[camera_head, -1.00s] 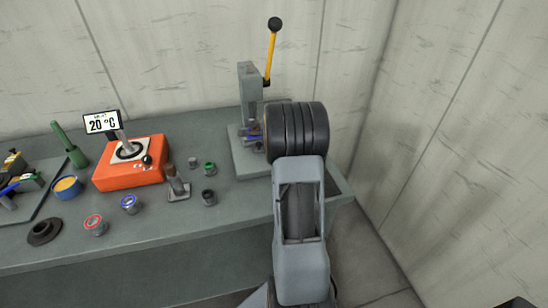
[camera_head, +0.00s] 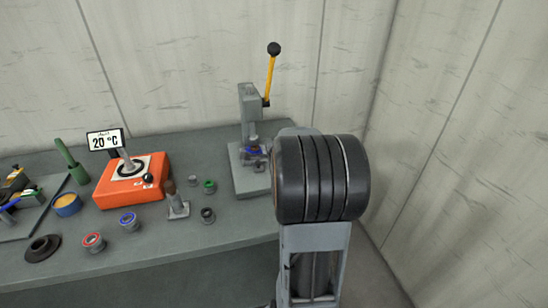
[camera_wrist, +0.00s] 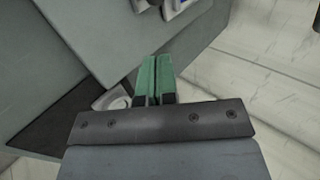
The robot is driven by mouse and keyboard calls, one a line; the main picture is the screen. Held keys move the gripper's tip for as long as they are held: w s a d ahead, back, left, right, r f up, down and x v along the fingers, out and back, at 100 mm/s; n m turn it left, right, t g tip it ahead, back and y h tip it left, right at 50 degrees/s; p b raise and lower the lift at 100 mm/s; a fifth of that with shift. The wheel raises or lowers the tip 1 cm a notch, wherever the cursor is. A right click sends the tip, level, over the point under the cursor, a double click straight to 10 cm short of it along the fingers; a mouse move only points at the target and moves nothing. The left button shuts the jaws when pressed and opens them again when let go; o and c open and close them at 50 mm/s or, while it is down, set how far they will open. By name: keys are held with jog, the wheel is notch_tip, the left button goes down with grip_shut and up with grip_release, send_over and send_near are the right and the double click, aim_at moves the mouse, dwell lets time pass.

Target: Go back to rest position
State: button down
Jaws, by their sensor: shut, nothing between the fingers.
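My gripper (camera_wrist: 155,80) shows in the wrist view with its two green fingers side by side and shut, with nothing between them. It hangs over the edge of the grey workbench (camera_wrist: 105,25), near the base of the lever press. In the head view my gripper is hidden behind my own dark wrist and arm, which stand at the bench's right end. The grey press (camera_head: 250,120) with a yellow lever and black knob stands just left of my arm, with a small blue part at its base.
An orange heater (camera_head: 131,182) with a 20 °C display (camera_head: 104,140) stands mid-bench. The wall is close behind and to the right.

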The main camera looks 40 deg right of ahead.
jog(key=s+a+r+n+g+y, duration=0.1)
jog(key=s+a+n, duration=0.4)
jog(key=a+n, duration=0.2)
jog(key=s+a+r+n+g+y, duration=0.1)
jog(key=s+a+n+g, duration=0.1)
jog(key=s+a+n, duration=0.3)
jog(key=s+a+r+n+g+y, duration=0.1)
jog(key=s+a+n+y, duration=0.1)
jog(key=s+a+n, duration=0.4)
jog(key=a+n, duration=0.5)
jog(key=a, duration=0.4)
jog(key=shift+a+g, duration=0.3)
jog(key=shift+a, duration=0.1)
